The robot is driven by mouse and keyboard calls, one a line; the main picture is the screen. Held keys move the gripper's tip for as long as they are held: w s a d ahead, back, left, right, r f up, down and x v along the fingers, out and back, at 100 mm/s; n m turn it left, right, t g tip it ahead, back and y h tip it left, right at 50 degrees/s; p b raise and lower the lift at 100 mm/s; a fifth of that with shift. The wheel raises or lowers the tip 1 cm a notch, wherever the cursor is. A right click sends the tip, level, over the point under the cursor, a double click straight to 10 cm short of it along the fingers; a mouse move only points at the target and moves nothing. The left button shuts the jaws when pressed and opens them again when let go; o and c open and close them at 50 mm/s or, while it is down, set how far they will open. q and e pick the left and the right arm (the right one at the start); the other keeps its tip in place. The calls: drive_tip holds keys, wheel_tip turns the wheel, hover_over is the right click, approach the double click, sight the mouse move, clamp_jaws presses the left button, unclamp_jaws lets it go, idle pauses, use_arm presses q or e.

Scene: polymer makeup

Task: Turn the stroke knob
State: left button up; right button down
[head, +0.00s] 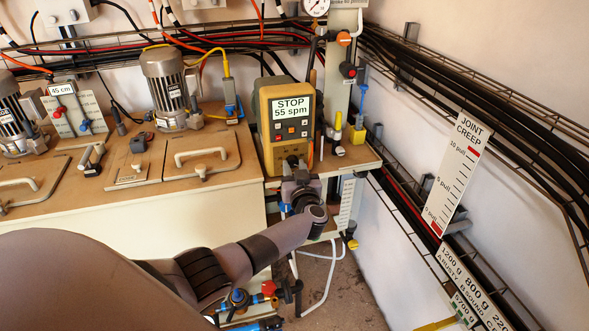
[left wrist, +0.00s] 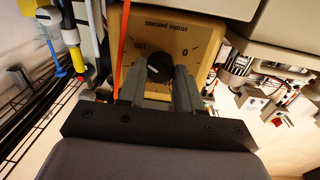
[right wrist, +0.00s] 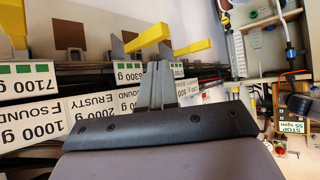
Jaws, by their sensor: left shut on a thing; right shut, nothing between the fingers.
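My left gripper (left wrist: 164,78) is shut on the knob, one finger on each side. In the head view the left gripper (head: 293,163) is at the lower front of the yellow pump (head: 268,138) and hides the knob. The pump's display (head: 291,108) reads "STOP 55 spm". My right gripper (right wrist: 160,70) is shut and empty.
A bench with hatches (head: 225,152) lies left of the pump. Weight labels (right wrist: 30,125) and yellow levers (right wrist: 148,37) are close around my right gripper.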

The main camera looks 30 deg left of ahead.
use_arm(q)
drive_tip(key=n+b, duration=0.1)
drive_tip(key=n, duration=0.2)
drive_tip(key=shift+f, duration=0.2)
drive_tip(key=n+b, duration=0.2)
drive_tip(key=n, duration=0.2)
drive_tip(key=n+b, duration=0.2)
drive_tip(key=n, duration=0.2)
drive_tip(key=shift+d+f+y, duration=0.1)
drive_tip(key=shift+y, duration=0.3)
drive_tip(key=n+b, duration=0.2)
drive_tip(key=n, duration=0.1)
drive_tip(key=shift+n+y, duration=0.3)
drive_tip(key=shift+n, duration=0.1)
drive_tip(key=shift+n+b, duration=0.75)
drive_tip(key=shift+n, duration=0.15)
drive_tip(key=shift+n+g+b, duration=0.4)
drive_tip(key=shift+n+b, duration=0.05)
drive_tip(key=shift+n, duration=0.25)
drive_tip(key=shift+w+n+b, duration=0.1)
drive_tip(key=shift+n+b, duration=0.3)
drive_tip(key=shift+n, duration=0.3)
drive_tip(key=shift+r+n, duration=0.2)
drive_tip(key=shift+n, duration=0.1)
